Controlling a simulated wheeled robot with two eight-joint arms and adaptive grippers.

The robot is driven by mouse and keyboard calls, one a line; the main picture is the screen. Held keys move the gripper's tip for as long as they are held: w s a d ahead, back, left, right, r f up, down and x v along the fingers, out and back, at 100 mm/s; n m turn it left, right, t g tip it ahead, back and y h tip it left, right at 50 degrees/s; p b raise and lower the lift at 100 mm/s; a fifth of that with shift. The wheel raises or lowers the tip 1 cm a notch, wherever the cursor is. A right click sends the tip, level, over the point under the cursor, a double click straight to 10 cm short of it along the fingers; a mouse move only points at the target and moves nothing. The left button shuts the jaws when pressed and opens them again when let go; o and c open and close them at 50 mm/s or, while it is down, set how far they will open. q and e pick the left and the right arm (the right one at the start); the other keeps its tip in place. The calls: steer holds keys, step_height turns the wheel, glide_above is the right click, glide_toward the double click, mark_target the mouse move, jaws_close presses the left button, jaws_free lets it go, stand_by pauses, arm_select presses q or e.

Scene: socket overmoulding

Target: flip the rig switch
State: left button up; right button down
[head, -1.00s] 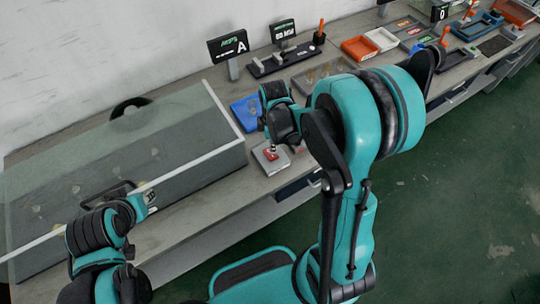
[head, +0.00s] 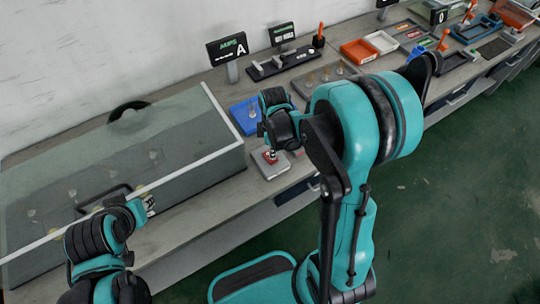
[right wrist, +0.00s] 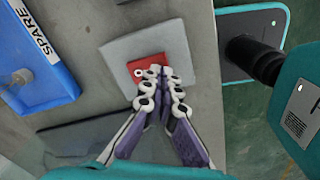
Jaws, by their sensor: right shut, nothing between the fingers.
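The rig switch (head: 269,155) is a small red rocker on a grey plate at the bench's front edge. In the right wrist view the red switch (right wrist: 146,73) sits on its square grey base (right wrist: 175,47). My right gripper (right wrist: 160,74) is shut and empty, its fingertips over the red switch and covering part of it. Whether they touch it I cannot tell. In the head view my right gripper is mostly hidden behind its own wrist. My left gripper (head: 147,204) is at the front of the glass-covered case; its fingers are too small to judge.
The long glass-covered case (head: 215,150) fills the left of the bench. A blue tray (head: 241,113) lies behind the switch and shows a SPARE label in the right wrist view (right wrist: 50,65). Display A (head: 228,48) and orange trays (head: 358,51) stand further back.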

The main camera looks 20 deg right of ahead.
steer(key=shift+f+b, duration=1)
steer(key=shift+f, duration=0.1)
stand_by(0.9)
steer(key=shift+r, duration=0.15)
step_height(320, 180, up, 7)
steer(key=p, duration=0.5)
stand_by(0.4)
